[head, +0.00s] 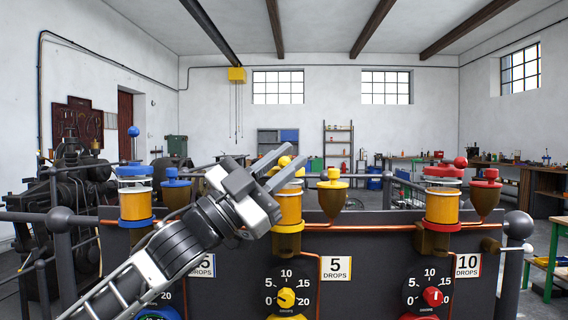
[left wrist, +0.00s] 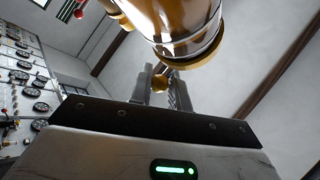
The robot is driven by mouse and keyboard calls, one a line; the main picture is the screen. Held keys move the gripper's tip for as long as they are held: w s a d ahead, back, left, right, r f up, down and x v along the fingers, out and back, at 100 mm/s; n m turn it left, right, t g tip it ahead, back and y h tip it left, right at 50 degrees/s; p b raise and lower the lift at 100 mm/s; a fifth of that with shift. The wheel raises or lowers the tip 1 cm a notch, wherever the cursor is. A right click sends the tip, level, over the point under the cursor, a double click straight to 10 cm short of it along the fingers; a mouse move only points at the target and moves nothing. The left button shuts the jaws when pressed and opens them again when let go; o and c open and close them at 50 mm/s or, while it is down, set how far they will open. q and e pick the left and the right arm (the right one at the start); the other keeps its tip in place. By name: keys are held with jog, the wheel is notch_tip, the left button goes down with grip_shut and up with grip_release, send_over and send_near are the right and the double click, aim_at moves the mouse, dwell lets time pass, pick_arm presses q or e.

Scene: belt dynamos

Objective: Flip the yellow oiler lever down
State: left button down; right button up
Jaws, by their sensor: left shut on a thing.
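The yellow oiler (head: 288,210) stands on the dark panel, a glass cup of amber oil above a yellow collar. Its small yellow lever knob (head: 284,161) is at the top, partly hidden by my left gripper (head: 293,158). The left gripper comes in from the left and its fingers are shut on the lever. In the left wrist view the yellow knob (left wrist: 160,82) shows between the two fingers (left wrist: 163,90), below the oiler's amber cup (left wrist: 178,28). How far the lever is tilted is hard to tell. My right gripper is not in view.
A blue oiler (head: 136,205) stands left and a red oiler (head: 441,207) right. Dials, drop-count labels and a copper pipe (head: 370,227) line the panel. A rail runs behind.

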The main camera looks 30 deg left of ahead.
pick_arm(q)
jog(key=c, duration=1.4)
grip_release()
jog(key=shift+f, duration=0.1)
jog(key=shift+o, duration=0.2)
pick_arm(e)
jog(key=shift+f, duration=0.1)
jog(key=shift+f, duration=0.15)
